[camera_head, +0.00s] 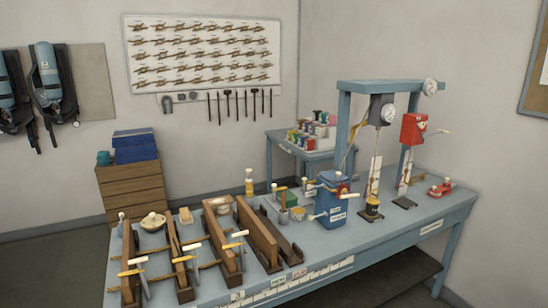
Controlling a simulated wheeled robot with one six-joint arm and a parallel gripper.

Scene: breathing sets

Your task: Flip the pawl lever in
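No lever can be told for certain as the pawl lever at this size. A small red device (441,188) lies on the bench at the far right. A blue box-shaped unit (331,200) stands mid-bench with a red part and pale-tipped handles on it. My gripper is not in view.
The blue workbench (405,226) carries upright wooden boards (257,232) with clamp-like handles at left. A blue frame (342,125) with gauges rises at the right. A drawer cabinet (131,187) and a small side table (318,154) stand behind. Floor shows at lower right.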

